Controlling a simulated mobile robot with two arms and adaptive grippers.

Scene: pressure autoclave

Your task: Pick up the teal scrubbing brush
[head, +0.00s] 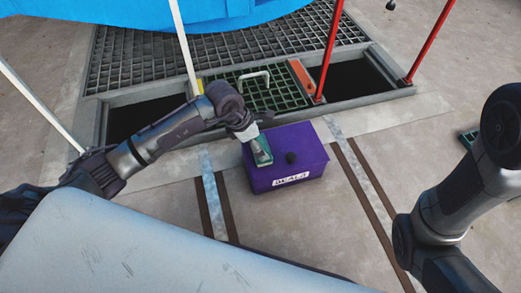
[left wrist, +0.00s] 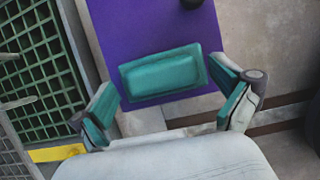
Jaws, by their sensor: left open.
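The teal scrubbing brush (left wrist: 162,73) is a rounded block lying on the top of a purple box (head: 285,180), near one edge of it. In the left wrist view it sits between the two teal-padded fingers of my left gripper (left wrist: 166,84), with gaps at both sides. My left gripper (head: 258,146) is open above the box; in the head view its fingers and the brush overlap and are hard to tell apart. My right arm shows at the right of the head view, but its gripper is out of frame.
A black knob (head: 291,157) stands on the box top, close to the brush. Behind the box are a floor pit with a green grate (head: 255,93), an orange block (head: 301,76), red poles (head: 332,45) and white poles (head: 184,45).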

